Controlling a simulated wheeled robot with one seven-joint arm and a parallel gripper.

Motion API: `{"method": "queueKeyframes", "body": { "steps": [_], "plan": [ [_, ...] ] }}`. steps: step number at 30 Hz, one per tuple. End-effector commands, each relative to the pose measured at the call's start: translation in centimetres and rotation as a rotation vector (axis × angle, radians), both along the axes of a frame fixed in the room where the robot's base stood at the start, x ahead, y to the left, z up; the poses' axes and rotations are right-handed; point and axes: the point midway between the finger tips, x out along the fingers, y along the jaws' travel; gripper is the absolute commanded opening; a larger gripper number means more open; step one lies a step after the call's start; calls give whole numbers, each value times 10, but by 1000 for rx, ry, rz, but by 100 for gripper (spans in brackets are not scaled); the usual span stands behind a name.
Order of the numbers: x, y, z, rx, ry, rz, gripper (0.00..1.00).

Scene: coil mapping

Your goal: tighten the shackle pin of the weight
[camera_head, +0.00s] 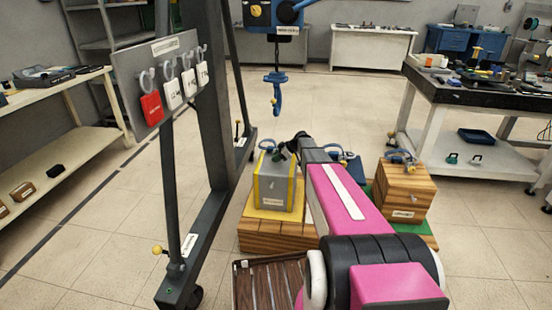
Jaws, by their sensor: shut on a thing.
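The weight (274,187) is a grey box with yellow edges and a small label. It sits upright on a yellow-topped wooden platform. My gripper (283,156) is at the right side of the shackle, just above the weight's top. It is shut on what looks like the shackle pin; the pin itself is too small and covered to make out. My pink and black arm reaches in from the lower right and hides the area right of the weight.
A blue hook (277,92) hangs from a hoist (273,15) behind the weight. A wooden crate (403,192) with blue rigging stands right. A dark gantry frame (188,200) with a tag board (160,75) stands left. A slatted tray (268,284) is in front. Floor beyond is clear.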

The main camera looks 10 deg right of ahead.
Motion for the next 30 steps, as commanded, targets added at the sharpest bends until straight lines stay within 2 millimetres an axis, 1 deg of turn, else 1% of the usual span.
{"method": "queueKeyframes", "body": {
  "steps": [3,9,22,23,30],
  "plan": [
    [0,-1,0,49,-15,-1,0],
    [0,-2,0,91,-30,-1,0],
    [0,-2,0,100,-33,-1,0],
    [0,-2,0,100,-33,-1,33],
    [0,-1,0,99,-32,0,34]
  ]
}}
